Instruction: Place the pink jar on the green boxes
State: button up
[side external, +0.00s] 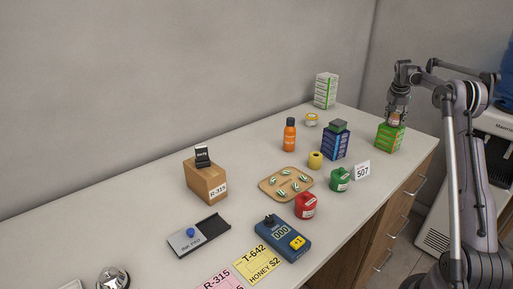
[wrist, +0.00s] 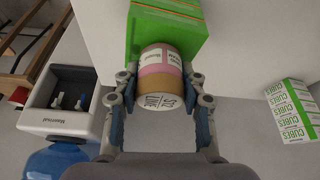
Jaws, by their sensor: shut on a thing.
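My gripper (wrist: 160,105) is shut on the pink jar (wrist: 159,60), which has a pink and tan side and a white lid with writing. The green boxes (wrist: 190,25) lie right beyond the jar in the wrist view. In the side view, the green boxes (side external: 388,138) stand as a stack near the counter's right end. My gripper (side external: 397,112) is directly over them, with the pink jar (side external: 394,120) small and partly hidden between the fingers. The jar is at or just above the top of the boxes; I cannot tell whether they touch.
A blue box stack (side external: 336,143) stands left of the green boxes, with a 507 card (side external: 362,170) in front. A white-green box (side external: 325,90) stands at the back. An orange bottle (side external: 289,135), a green jar (side external: 340,179) and a red jar (side external: 305,206) are farther left.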

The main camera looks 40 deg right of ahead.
jog(key=o, duration=1.2)
jog(key=shift+f, duration=0.1)
jog(key=w+v, duration=0.1)
jog(key=v, duration=1.1)
jog(key=w+a+r+n+t, duration=0.1)
jog(key=a+n, duration=0.1)
jog(key=a, duration=0.7)
jog(key=w+a+r+n+t+y, duration=0.1)
jog(key=w+a+n, duration=0.15)
jog(key=a, duration=0.75)
jog(key=w+a+r+n+t, duration=0.1)
jog(key=a+n, duration=0.2)
jog(key=a, duration=0.6)
jog(key=s+a+f+n+t+y, duration=0.1)
jog(key=s+a+f+n, duration=0.2)
jog(key=a, duration=0.5)
jog(key=s+a+f+n+t+y, duration=0.1)
jog(key=s+a+f+n, duration=0.1)
jog(key=s+a+f, duration=0.3)
jog(key=s+a+f+n+t+y, duration=0.1)
jog(key=s+a+f+n, duration=0.2)
jog(key=a, duration=0.9)
jog(key=shift+s+a+f+n+y, duration=0.2)
jog(key=shift+s+f, duration=0.25)
jog(key=shift+s, duration=0.15)
jog(key=shift+s+a+f+n+y, duration=0.15)
jog(key=shift+s+f, duration=0.25)
jog(key=shift+s, duration=0.25)
